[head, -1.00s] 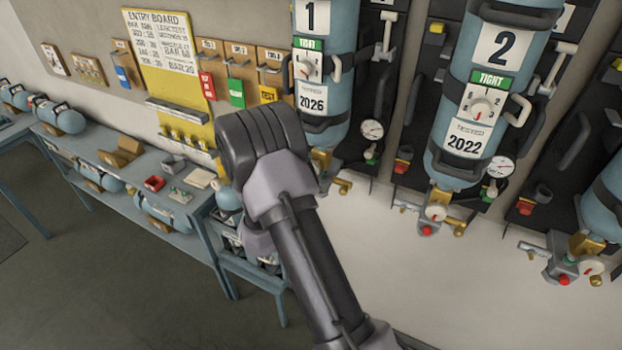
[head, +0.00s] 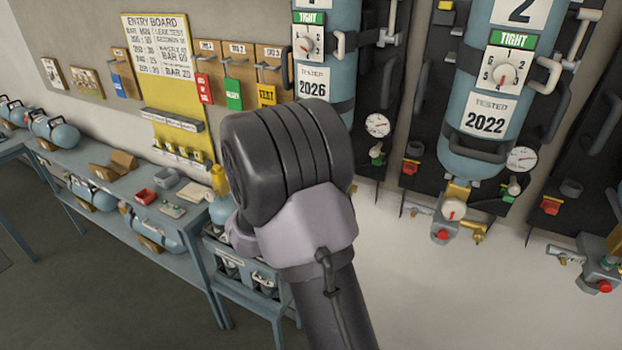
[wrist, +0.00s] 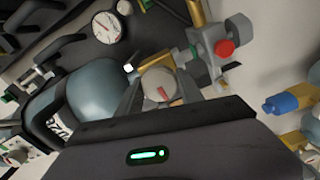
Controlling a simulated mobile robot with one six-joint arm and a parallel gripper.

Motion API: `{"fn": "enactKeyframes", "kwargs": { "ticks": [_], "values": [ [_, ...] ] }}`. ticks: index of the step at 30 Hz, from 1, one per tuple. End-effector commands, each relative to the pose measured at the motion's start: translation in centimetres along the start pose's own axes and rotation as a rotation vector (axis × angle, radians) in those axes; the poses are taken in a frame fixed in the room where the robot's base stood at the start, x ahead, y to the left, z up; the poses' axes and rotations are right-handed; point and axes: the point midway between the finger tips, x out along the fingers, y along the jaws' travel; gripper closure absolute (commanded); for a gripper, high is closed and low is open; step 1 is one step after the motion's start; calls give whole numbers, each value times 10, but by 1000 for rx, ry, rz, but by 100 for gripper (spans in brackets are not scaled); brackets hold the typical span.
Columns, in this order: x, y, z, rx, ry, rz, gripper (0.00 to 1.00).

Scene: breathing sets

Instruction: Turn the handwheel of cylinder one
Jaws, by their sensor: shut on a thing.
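Cylinder one (head: 325,75) is the blue cylinder with the green TIGHT strip and the 2026 label; its lower end is behind my arm in the head view. In the wrist view its blue body (wrist: 98,88) lies left of my gripper. The pale round handwheel (wrist: 158,84) with a red mark sits between the two fingers, below the cylinder's end. My gripper (wrist: 160,88) is shut on this handwheel. The head view hides the fingers and this handwheel behind my wrist.
Cylinder two (head: 478,90) hangs on the right, with its own handwheel (head: 453,210) below. In the wrist view a red knob (wrist: 225,47), a gauge (wrist: 105,27) and a blue fitting (wrist: 290,103) lie close by. A blue bench (head: 120,215) stands at the left.

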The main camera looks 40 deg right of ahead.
Motion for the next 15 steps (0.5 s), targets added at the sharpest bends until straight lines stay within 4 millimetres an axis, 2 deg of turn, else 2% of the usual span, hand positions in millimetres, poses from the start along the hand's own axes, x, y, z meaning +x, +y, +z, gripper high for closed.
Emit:
{"fn": "enactKeyframes", "kwargs": {
  "ticks": [1,15],
  "values": [
    [0,-5,1,44,0,1,97],
    [0,-3,2,490,1,4,97]
  ]
}}
